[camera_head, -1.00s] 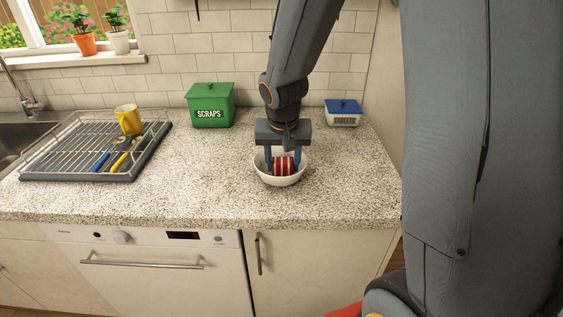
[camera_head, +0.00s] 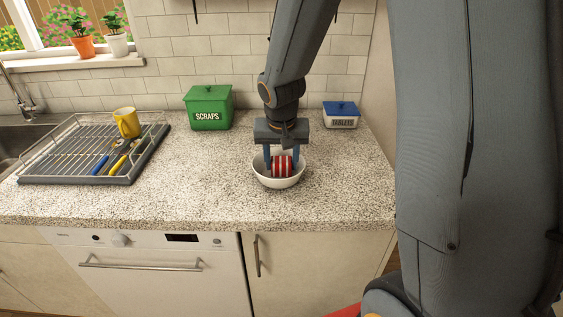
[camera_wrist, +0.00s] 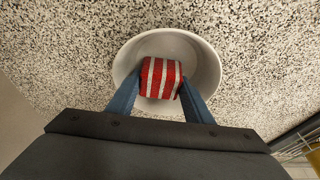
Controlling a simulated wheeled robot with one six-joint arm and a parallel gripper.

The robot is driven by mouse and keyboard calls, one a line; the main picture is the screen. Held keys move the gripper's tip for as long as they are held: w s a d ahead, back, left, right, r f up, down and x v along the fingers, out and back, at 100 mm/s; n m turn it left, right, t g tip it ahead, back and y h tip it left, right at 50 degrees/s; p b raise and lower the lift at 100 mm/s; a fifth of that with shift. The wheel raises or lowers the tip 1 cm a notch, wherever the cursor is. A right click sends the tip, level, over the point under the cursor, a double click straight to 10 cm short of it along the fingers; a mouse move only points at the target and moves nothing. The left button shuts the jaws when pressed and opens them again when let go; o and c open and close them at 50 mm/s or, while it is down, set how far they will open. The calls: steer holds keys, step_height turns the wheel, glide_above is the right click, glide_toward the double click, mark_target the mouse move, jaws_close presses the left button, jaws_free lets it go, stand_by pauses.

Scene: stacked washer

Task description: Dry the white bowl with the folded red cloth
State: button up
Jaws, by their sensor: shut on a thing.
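The white bowl (camera_head: 279,183) stands upright on the speckled counter, and it also shows in the wrist view (camera_wrist: 204,58). The folded cloth (camera_head: 282,167), red with white stripes, is inside the bowl; in the wrist view the cloth (camera_wrist: 160,78) lies in the bowl's near half. My gripper (camera_head: 281,165) points down into the bowl with its blue fingers on either side of the cloth, shut on it. In the wrist view the fingertips (camera_wrist: 160,84) reach over the bowl's near rim. Whether the cloth touches the bowl's floor is hard to tell.
A wire dish rack (camera_head: 75,160) with a yellow mug (camera_head: 127,123) and cutlery stands at left. A green SCRAPS box (camera_head: 208,107) and a blue-lidded TABLETS box (camera_head: 341,114) stand behind the bowl. The counter around the bowl is clear.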

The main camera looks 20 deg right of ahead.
steer(key=shift+w+a, duration=0.1)
steer(key=shift+a, duration=0.1)
steer(key=shift+w+a, duration=0.1)
steer(key=shift+a, duration=0.25)
steer(key=shift+a+b, duration=0.2)
steer(key=shift+b, duration=0.15)
steer(key=shift+s+a, duration=0.3)
steer(key=shift+s, duration=0.45)
stand_by(0.4)
steer(key=shift+d, duration=0.2)
steer(key=shift+s+d, duration=0.1)
steer(key=shift+d, duration=0.2)
steer(key=shift+s+d, duration=0.1)
steer(key=shift+d, duration=0.2)
steer(key=shift+w+d+f, duration=0.1)
steer(key=shift+w+d, duration=0.15)
steer(key=shift+w, duration=0.45)
stand_by(0.4)
steer(key=shift+w+a, duration=0.15)
steer(key=shift+a, duration=0.3)
